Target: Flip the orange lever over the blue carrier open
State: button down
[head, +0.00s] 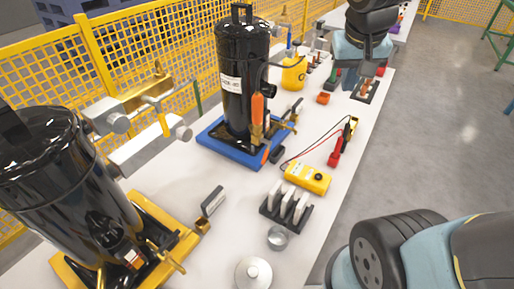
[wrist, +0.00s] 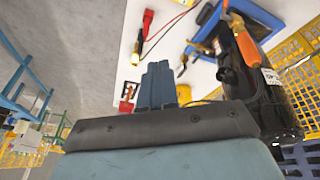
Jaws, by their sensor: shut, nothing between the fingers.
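The blue carrier (head: 218,148) stands mid-table under a tall black compressor (head: 243,75). The orange lever (head: 257,108) stands upright against the compressor's front right, above brass fittings at the carrier's right side. In the wrist view the lever (wrist: 236,22), the carrier (wrist: 208,14) and the compressor (wrist: 272,105) show at upper right, turned about. My gripper (wrist: 160,68) is shut and empty, apart from the lever. In the head view my arm reaches in at the top right, toward the table's far right edge; the fingertips are hard to make out there.
A second black compressor (head: 62,185) on a yellow carrier (head: 185,242) stands at front left. A yellow meter (head: 308,177) with red and black leads, a black rack (head: 286,210) and metal parts lie along the right side. Yellow mesh fencing (head: 60,75) runs behind.

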jog(key=w+a+f+g+h, duration=0.1)
jog(key=w+a+f, duration=0.3)
jog(key=a, duration=0.2)
jog(key=w+a+f+h, duration=0.1)
jog(key=w+a+f, duration=0.3)
jog(key=a, duration=0.2)
jog(key=a+f+n, duration=0.1)
jog(key=a+f, duration=1.2)
jog(key=a, duration=0.1)
jog(key=w+d+f, duration=0.2)
jog(key=d+f, duration=0.4)
jog(key=f, duration=0.4)
jog(key=shift+d+f+h, duration=0.25)
jog(key=shift+d+h, duration=0.05)
jog(key=shift+d, duration=0.05)
jog(key=shift+d+f, duration=0.45)
jog(key=shift+d, duration=0.15)
jog(key=shift+r, duration=0.1)
